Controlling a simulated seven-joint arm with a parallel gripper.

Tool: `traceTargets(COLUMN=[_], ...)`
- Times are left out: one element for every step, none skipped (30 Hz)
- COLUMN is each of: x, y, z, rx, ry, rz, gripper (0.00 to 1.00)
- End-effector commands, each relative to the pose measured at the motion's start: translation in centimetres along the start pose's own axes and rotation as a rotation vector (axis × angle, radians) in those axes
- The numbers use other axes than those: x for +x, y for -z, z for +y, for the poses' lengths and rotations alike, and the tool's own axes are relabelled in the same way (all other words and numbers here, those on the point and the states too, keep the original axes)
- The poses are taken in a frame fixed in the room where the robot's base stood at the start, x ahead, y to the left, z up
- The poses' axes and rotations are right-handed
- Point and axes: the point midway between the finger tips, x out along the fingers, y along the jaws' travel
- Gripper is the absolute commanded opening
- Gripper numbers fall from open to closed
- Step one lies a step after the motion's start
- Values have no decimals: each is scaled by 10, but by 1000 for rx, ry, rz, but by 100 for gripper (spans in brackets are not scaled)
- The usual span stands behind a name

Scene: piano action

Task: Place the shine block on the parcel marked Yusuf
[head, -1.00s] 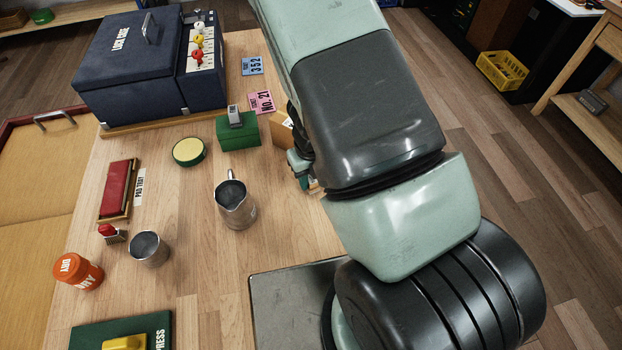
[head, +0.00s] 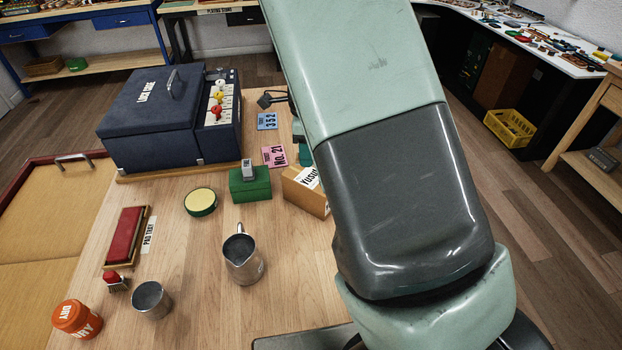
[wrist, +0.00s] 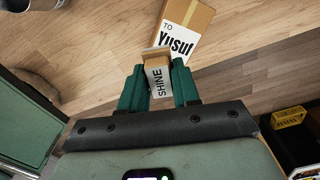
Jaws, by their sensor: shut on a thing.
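The shine block (wrist: 159,78), brown with a white SHINE label, is between the teal fingers of my gripper (wrist: 158,84) in the wrist view. My gripper is shut on it. The parcel marked Yusuf (wrist: 184,25) is a brown box with a white label, just beyond the block in that view. Whether block and parcel touch cannot be told. In the head view the parcel (head: 303,196) lies on the table beside my arm. My arm hides most of my gripper there; only a teal part shows behind the parcel. The block is not visible in the head view.
A green box (head: 250,187) with a metal piece on top stands left of the parcel. A metal jug (head: 243,260), a round tin (head: 200,202) and tickets (head: 273,156) lie around. The blue lock case (head: 150,125) stands at the back left. Bare tabletop lies in front of the parcel.

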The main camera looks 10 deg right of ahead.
Motion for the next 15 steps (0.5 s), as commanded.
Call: traceTargets(x=[-10,-14,-18,-20,-20,-17,-13,-7,1,7,13,20,24,28,32], y=[3,3,5,5,6,7,7,7,7,7,7,7,7,7,6], z=[-11,-15,-19,-22,-23,-24,-25,-25,-25,-24,-25,-25,-25,-25,-25], rx=[-75,-117,-162,-188,-208,-226,-234,-239,-242,-242,-241,-240,-239,-238,-239], ry=[4,2,2,0,-2,-4,-6,-7,-8,-9,-8,-8,-7,-6,-6], rz=[-3,-3,-1,-1,-1,0,1,1,1,1,1,1,1,0,0], gripper=[2,2,2,2,2,2,2,2,2,2,2,2,2,2,2])
